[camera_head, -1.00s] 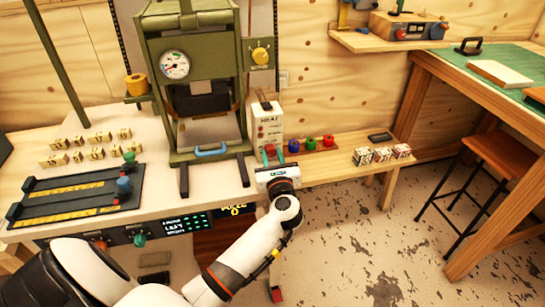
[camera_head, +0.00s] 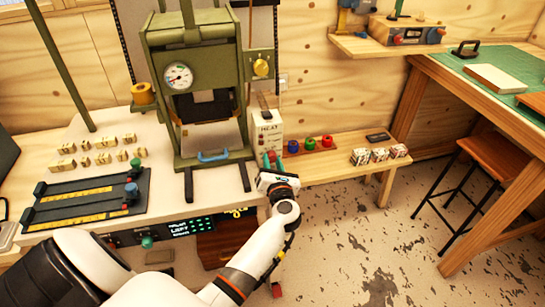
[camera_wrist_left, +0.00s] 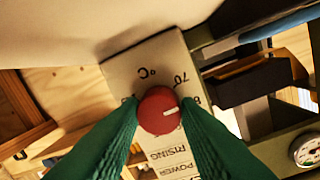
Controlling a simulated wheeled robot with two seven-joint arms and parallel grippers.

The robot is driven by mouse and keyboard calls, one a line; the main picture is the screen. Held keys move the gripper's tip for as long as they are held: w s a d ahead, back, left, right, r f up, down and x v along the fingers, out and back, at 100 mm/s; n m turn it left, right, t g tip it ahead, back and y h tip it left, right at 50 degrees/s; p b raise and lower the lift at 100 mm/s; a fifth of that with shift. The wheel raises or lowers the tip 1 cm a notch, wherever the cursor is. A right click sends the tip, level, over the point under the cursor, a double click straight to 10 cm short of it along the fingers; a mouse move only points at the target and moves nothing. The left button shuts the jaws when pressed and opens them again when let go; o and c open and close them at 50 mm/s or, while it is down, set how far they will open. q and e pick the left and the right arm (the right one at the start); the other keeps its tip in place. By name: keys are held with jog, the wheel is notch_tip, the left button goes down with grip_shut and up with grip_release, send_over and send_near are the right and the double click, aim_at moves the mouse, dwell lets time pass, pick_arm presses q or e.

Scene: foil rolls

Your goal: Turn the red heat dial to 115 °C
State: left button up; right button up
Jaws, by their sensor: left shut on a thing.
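The red heat dial (camera_wrist_left: 158,110) is a round knob on the pale heat box. In the left wrist view its white pointer line points right, toward a number partly hidden by a finger. The printed "70" and "°C" show upside down above it. My left gripper (camera_wrist_left: 160,118) is shut on the dial, one green finger on each side. In the head view the heat box (camera_head: 267,132) stands right of the green press, and my left gripper (camera_head: 271,163) is at its lower front, largely covering the dial.
The green press (camera_head: 213,160) with a round gauge (camera_head: 178,77) stands left of the box. Coloured spools (camera_head: 310,143) and small patterned blocks (camera_head: 380,154) sit on the low shelf to the right. A black tray (camera_head: 85,197) lies at the left. Open floor is at the right.

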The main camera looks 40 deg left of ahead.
pick_arm(q)
jog(key=shift+m+p, duration=0.6)
jog(key=shift+m, duration=0.2)
jog(key=o, duration=1)
jog(key=shift+c, duration=0.2)
jog(key=shift+d, duration=0.15)
